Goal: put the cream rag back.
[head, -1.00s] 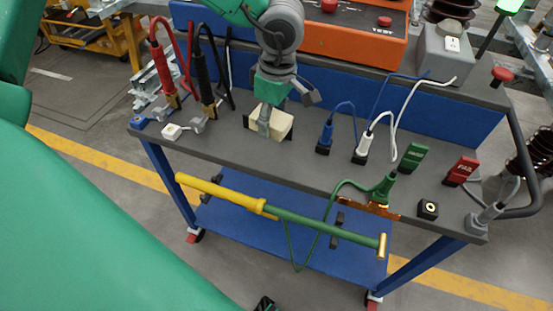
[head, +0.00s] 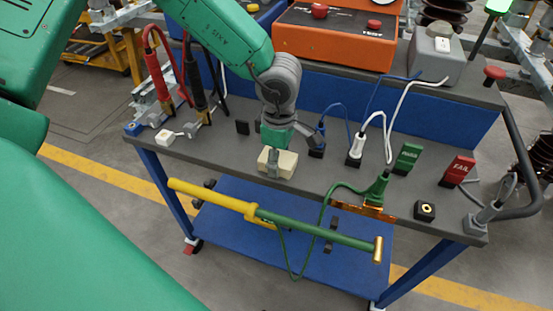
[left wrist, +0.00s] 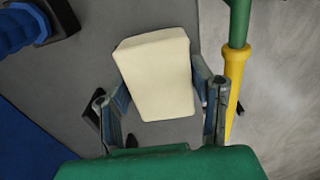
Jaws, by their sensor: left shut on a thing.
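The cream rag (head: 288,165) looks like a pale block near the front edge of the cart's grey top, in the middle of the head view. In the left wrist view the rag (left wrist: 157,70) sits between the two fingers (left wrist: 163,95), slightly tilted. I cannot tell whether it touches the top or hangs just above it. My right gripper is not in view.
A small dark block (head: 242,127) stands behind the rag to the left. Blue (head: 318,138) and white (head: 355,150) plugs with cables stand to its right. A yellow-green pole (head: 290,226) runs along the front. Red (head: 155,75) and black (head: 194,75) probes stand left.

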